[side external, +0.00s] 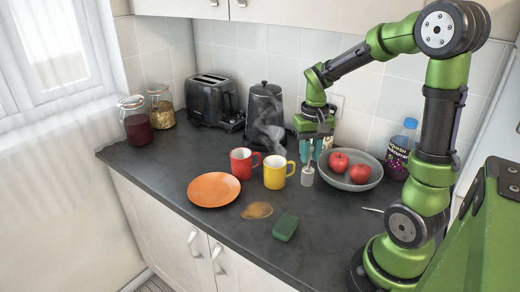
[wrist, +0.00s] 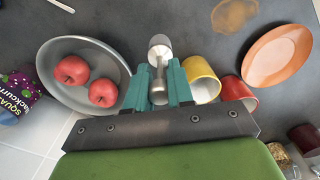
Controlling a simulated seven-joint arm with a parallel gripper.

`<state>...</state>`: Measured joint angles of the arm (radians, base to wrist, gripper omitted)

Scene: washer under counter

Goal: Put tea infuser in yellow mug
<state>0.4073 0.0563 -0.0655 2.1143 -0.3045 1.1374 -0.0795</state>
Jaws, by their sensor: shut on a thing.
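The yellow mug (side external: 274,174) stands upright on the dark counter, with its handle on the right; it also shows in the wrist view (wrist: 202,88). My gripper (side external: 311,153) is just to the right of the mug, pointing down. Its teal fingers are shut on the tea infuser (wrist: 158,85), a metal piece with a pale rounded end. The infuser's lower end (side external: 307,178) hangs below the fingers, beside the mug and close to its handle. I cannot tell whether it touches the counter. The inside of the mug is mostly hidden.
A red mug (side external: 240,164) stands left of the yellow one. A grey bowl (side external: 370,184) with two apples is close on my gripper's right. An orange plate (side external: 214,189), a brown spill (side external: 257,210) and a green sponge (side external: 286,227) lie in front. A kettle (side external: 264,108) steams behind.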

